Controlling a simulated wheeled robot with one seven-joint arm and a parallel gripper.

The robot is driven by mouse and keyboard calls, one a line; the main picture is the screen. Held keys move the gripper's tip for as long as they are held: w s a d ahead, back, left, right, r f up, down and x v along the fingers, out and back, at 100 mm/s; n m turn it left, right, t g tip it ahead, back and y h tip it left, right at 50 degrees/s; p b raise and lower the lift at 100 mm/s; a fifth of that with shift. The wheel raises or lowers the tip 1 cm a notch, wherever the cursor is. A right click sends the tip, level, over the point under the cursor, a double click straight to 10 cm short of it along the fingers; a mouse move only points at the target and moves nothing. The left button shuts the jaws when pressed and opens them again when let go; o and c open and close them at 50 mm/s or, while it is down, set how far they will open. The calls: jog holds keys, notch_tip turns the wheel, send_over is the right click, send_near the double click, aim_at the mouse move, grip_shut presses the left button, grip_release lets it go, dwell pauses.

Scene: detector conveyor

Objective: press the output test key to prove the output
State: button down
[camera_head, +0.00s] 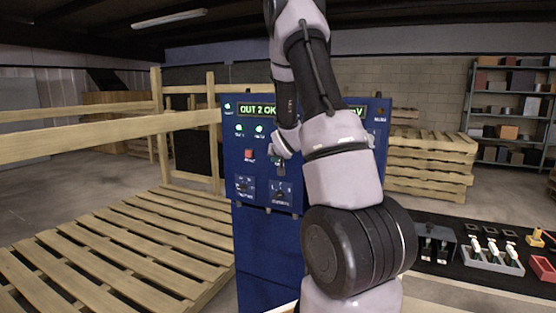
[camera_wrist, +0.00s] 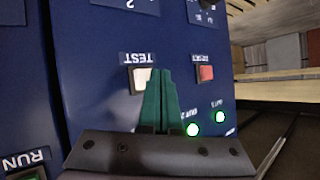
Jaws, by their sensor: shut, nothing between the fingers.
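The blue control cabinet (camera_head: 262,240) stands ahead, and its left display (camera_head: 257,110) reads "OUT 2 OK". In the wrist view, which is upside down, the cream square test key (camera_wrist: 142,80) sits beside the "TEST" label (camera_wrist: 140,58). My gripper (camera_wrist: 159,72) is shut and empty, its green fingers together at the key's right edge and covering part of it. I cannot tell whether they touch the key. In the head view my arm and gripper hide the key. Two lamps, "OUT 2" (camera_wrist: 192,130) and "OUT 1" (camera_wrist: 219,117), glow green.
A red button (camera_wrist: 205,73) is right of the test key in the wrist view. Rotary knobs (camera_head: 244,184) sit lower on the panel. Wooden pallets (camera_head: 110,240) and a rail (camera_head: 100,138) lie left. A dark bench (camera_head: 455,268) with trays is at right.

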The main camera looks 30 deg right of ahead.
jog(key=shift+d, duration=0.1)
jog(key=shift+w+d, duration=0.25)
jog(key=shift+w, duration=0.05)
jog(key=shift+w+d, duration=0.3)
jog(key=shift+d, duration=0.1)
dwell(0.8)
jog(key=shift+a, duration=0.1)
jog(key=shift+s+a, duration=0.6)
jog(key=shift+a, duration=0.05)
jog(key=s+a, duration=0.1)
jog(key=a, duration=0.1)
jog(key=s+a, duration=0.2)
dwell(0.6)
jog(key=shift+r, duration=0.1)
dwell(0.5)
